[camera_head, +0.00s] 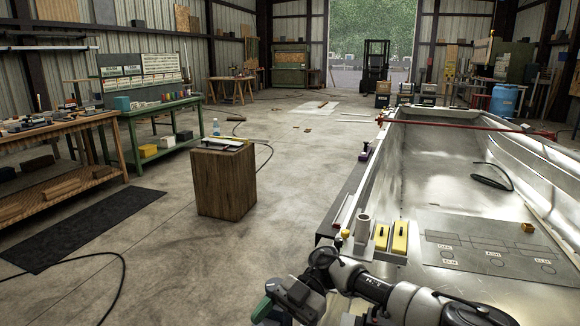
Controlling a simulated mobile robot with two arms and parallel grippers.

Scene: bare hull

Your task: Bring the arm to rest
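My one visible arm (372,285) enters from the lower right and bends at a joint near the bottom middle. Its gripper end (268,308) points to the lower left, over the floor side of the hull's edge. A dark green part shows at its tip. The fingers are too small and too much turned away to tell whether they are open or shut. I see nothing clearly held there. My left gripper is out of view.
A bare metal hull (440,165) fills the right side. Two yellow blocks (400,237) and a grey cup (362,228) stand close beyond my arm. A marked sheet (480,255) lies in the hull.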

